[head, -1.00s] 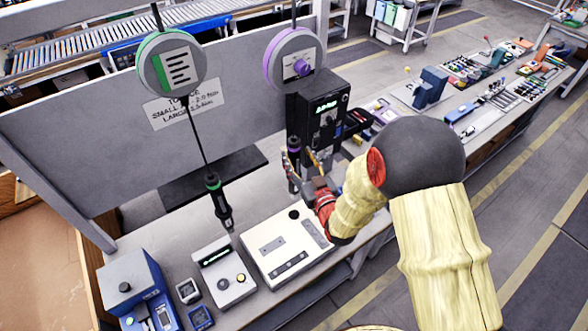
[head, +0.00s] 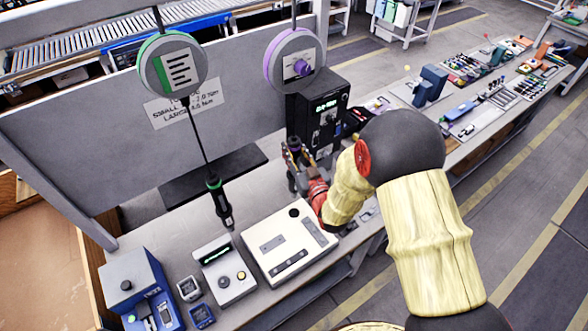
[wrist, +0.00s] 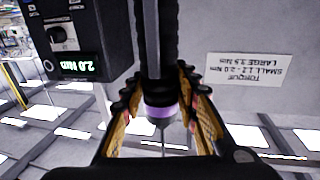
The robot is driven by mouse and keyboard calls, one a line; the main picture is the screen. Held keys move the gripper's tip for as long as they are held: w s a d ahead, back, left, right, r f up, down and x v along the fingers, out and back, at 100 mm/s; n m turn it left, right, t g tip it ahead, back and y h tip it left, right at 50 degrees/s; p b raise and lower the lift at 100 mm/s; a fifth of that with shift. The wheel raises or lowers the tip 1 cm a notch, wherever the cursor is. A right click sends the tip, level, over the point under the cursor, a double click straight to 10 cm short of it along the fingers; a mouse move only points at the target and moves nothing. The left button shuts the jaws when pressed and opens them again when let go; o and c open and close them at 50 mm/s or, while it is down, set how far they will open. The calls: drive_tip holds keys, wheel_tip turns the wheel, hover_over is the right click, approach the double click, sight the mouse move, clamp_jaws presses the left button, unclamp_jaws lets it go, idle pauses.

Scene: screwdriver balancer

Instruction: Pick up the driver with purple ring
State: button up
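The driver with the purple ring (wrist: 161,109) hangs on a cable, with its dark body running up the middle of the wrist view. In the head view its top and purple ring (head: 294,146) show in front of the black box, with the lower part hidden by my gripper. My gripper (wrist: 161,122) has one finger on each side of the driver near the ring. Gaps show between the fingers and the driver, so it looks open around it. In the head view my gripper (head: 300,160) is at the driver.
A green-ringed driver (head: 217,199) hangs to the left. A black box (head: 322,115) with a display stands close behind my gripper. A white panel box (head: 290,243) and a small grey unit (head: 224,270) sit on the bench in front. A torque sign (wrist: 248,69) is on the back panel.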

drive_tip(key=c, duration=0.6)
clamp_jaws()
drive_tip(key=shift+r, duration=0.1)
drive_tip(key=shift+r, duration=0.1)
